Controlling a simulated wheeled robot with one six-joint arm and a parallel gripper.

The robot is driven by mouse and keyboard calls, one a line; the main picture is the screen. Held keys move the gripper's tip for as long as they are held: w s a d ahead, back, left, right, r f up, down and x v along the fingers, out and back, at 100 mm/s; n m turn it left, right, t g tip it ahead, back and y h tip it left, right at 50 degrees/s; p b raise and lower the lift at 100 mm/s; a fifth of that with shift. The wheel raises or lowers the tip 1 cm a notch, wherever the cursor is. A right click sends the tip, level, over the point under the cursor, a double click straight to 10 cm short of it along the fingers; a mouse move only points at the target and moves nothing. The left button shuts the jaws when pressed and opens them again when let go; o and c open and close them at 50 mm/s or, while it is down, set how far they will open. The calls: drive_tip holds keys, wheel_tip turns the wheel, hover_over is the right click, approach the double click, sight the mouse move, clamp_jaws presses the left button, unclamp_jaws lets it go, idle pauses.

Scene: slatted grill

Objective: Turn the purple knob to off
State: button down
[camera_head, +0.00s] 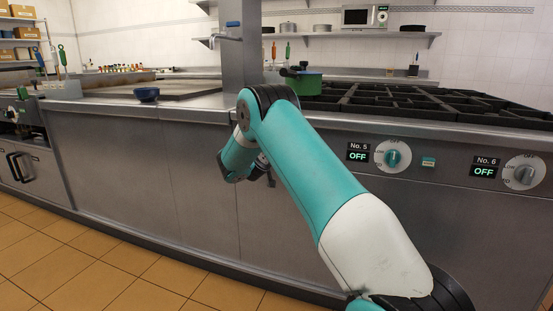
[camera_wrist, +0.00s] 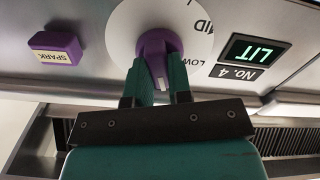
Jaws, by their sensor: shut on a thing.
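The purple knob (camera_wrist: 155,48) sits on a white round dial plate (camera_wrist: 128,30) in the wrist view, which shows the panel upside down. My gripper (camera_wrist: 160,78) is shut on the purple knob, one green finger on each side. The display marked No. 4 (camera_wrist: 241,58) beside it reads LIT in green. In the head view my arm hides the purple knob, and my gripper's fingers cannot be made out there.
A purple SPARK button (camera_wrist: 56,47) is left of the knob. The tiled floor in front is clear.

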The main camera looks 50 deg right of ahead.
drive_tip(key=m+b, duration=0.3)
drive_tip(key=b, duration=0.2)
drive_tip(key=shift+m, duration=0.4)
drive_tip(key=c, duration=1)
unclamp_jaws()
drive_tip(key=shift+s, duration=0.1)
drive_tip(key=shift+c, duration=0.2)
drive_tip(key=v, duration=1.7)
drive_tip(key=shift+s+a, duration=0.1)
drive_tip(key=shift+a, duration=0.05)
